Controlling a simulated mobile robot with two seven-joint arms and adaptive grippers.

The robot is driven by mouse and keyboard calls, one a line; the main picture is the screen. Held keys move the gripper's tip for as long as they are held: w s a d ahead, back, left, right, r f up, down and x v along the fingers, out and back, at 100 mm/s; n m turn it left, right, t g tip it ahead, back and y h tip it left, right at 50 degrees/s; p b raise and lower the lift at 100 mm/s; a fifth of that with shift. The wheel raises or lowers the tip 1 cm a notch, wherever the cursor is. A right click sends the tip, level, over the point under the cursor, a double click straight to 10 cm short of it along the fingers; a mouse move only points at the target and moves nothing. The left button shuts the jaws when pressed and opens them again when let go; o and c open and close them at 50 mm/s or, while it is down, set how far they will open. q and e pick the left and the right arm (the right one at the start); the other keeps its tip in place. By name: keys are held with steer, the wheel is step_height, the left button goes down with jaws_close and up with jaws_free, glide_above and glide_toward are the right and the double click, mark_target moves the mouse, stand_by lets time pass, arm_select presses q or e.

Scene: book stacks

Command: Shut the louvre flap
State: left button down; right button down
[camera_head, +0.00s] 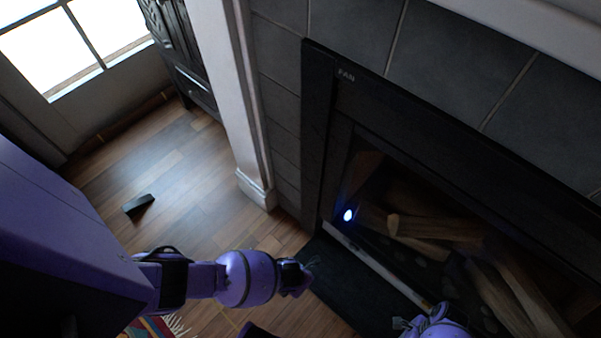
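The black fireplace (318,120) fills the right side, with "FAN" lettered on its upper frame. A pale metal strip (375,265) runs along the bottom of its opening. I cannot make out clear louvre slats, so which part is the louvre flap and how far it stands open cannot be told. My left gripper (310,270) is small and dark, in front of the fireplace's lower left corner, apparently over the dark hearth. My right gripper (402,323) shows at the bottom edge, near the strip's right end, mostly cut off. Neither gripper's finger opening is clear.
Logs (435,228) and a bright blue-white light (348,215) are inside the fireplace. A dark hearth slab (345,290) lies before it. A white pillar (228,100) stands left. A dark cabinet (180,50) stands behind.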

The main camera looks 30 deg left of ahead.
steer(key=c, duration=2.5)
jaws_free()
steer(key=o, duration=0.6)
